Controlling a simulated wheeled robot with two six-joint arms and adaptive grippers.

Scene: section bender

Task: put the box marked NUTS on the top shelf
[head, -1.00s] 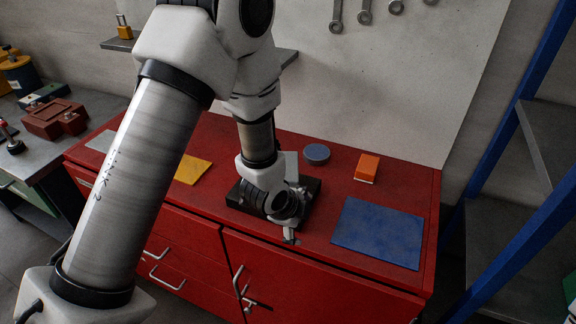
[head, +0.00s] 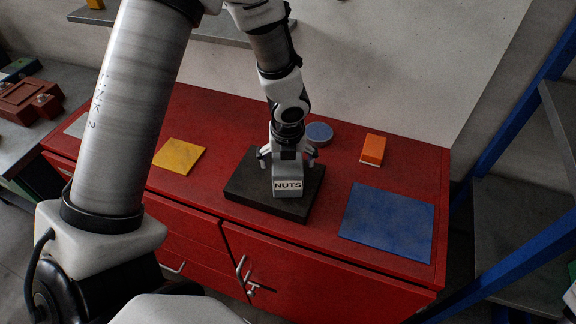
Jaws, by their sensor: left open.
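The grey box marked NUTS (head: 287,187) stands upright on a black slab (head: 244,188) on the red cabinet top, its label facing me. My left gripper (head: 288,158) points down at the box, with one open finger on each side of its upper part. I cannot tell whether the fingers touch it. The gripper hides the box's top. A grey wall shelf (head: 222,32) shows at the upper left, partly behind my arm. A rack with blue posts (head: 524,95) and grey shelves (head: 520,225) stands at the right. My right gripper is not in view.
On the red cabinet (head: 340,170) lie a yellow sheet (head: 179,156), a blue sheet (head: 388,222), an orange box (head: 373,149) and a round blue-grey tin (head: 319,133) close behind the gripper. A bench with a dark red case (head: 26,103) is at the left.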

